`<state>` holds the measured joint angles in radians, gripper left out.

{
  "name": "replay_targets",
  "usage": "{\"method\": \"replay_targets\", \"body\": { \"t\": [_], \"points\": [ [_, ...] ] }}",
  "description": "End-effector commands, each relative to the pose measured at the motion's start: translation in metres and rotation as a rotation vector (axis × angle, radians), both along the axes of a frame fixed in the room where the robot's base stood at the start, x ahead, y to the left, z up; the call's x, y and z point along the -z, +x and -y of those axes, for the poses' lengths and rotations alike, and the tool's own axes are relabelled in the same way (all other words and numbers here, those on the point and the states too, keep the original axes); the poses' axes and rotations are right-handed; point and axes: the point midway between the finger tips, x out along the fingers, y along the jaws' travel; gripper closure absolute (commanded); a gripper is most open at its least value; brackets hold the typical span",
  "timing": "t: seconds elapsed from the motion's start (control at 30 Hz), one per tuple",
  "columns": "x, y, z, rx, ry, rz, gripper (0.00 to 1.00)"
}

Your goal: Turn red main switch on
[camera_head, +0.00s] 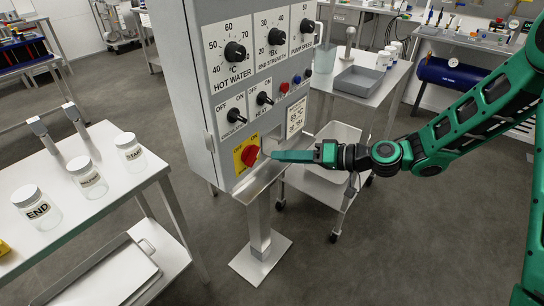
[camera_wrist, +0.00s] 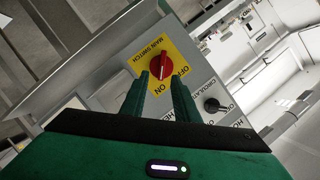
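The red main switch (camera_head: 250,155) is a round knob on a yellow plate (camera_head: 238,163) low on the grey control box. In the wrist view the red knob (camera_wrist: 160,66) sits on its yellow plate (camera_wrist: 146,52), with OFF and ON lettering beside it. My gripper (camera_head: 271,155) points at the knob from the right in the head view. In the wrist view my gripper (camera_wrist: 161,80) is open, with its two green fingers apart and nothing between them. The fingertips are near the knob; I cannot tell whether they touch it. The knob's setting is unclear.
The control box (camera_head: 184,60) stands on a post and carries dials, black switches and small buttons (camera_head: 284,87). A table with jars (camera_head: 37,204) is at left. A wheeled cart (camera_head: 330,170) stands behind my gripper. A black switch (camera_wrist: 212,105) lies close to the right finger.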

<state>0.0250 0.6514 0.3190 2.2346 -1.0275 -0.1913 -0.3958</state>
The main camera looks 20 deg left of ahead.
Motion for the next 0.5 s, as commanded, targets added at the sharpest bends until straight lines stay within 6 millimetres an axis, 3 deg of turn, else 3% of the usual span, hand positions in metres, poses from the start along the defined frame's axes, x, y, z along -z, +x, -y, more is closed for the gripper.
{"method": "replay_targets", "body": {
  "t": [0.2,0.5],
  "points": [
    [-0.007,-0.002,0.027,0.0,0.0,0.0,0.72],
    [-0.01,-0.004,0.034,0.0,0.001,-0.001,0.72]
  ]
}}
